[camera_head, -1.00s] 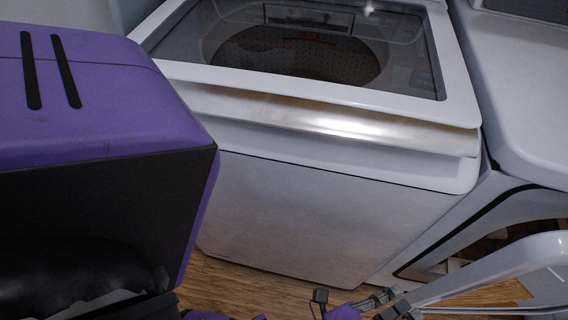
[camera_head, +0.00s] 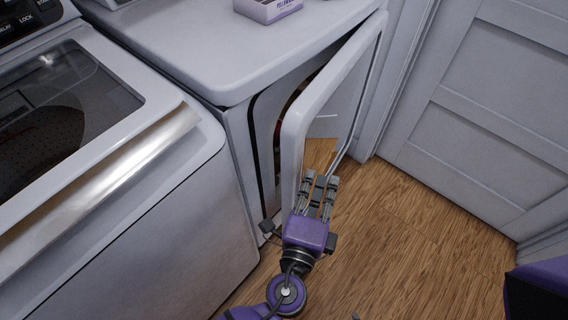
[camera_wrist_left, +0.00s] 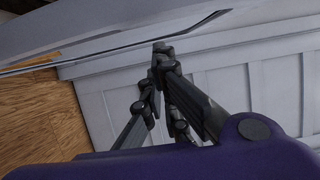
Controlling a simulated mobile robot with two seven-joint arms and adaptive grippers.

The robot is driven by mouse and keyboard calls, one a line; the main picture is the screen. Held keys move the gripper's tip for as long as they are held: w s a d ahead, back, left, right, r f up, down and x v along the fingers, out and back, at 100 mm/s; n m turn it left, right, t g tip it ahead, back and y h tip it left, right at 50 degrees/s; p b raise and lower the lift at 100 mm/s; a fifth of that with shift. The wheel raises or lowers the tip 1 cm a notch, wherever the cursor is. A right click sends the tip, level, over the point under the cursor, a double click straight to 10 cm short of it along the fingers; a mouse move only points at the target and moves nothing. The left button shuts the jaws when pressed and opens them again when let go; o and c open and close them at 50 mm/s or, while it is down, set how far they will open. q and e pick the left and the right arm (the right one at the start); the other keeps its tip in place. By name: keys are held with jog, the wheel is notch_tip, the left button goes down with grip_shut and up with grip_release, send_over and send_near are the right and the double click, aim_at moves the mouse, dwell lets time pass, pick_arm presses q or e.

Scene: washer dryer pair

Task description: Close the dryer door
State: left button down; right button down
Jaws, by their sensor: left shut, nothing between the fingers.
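The white dryer (camera_head: 225,45) stands right of the washer. Its dryer door (camera_head: 325,90) is partly open, swung out from the front, with a dark gap behind its left edge. My left gripper (camera_head: 321,181) is shut and empty. It is low at the door's near lower edge, with its fingers pointing toward the inner or outer panel; I cannot tell whether they touch it. In the left wrist view the gripper fingers (camera_wrist_left: 160,62) lie close below a long pale edge, probably the door (camera_wrist_left: 130,38). My right gripper is not in view.
The top-loading washer (camera_head: 150,190) is close on the left. A small box (camera_head: 268,8) sits on the dryer top. A panelled white room door (camera_head: 480,100) stands at the right. Wooden floor (camera_head: 410,240) is clear between it and the dryer.

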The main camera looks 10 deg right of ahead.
pick_arm(q)
jog(key=shift+w+a, duration=0.5)
jog(key=shift+a, duration=0.1)
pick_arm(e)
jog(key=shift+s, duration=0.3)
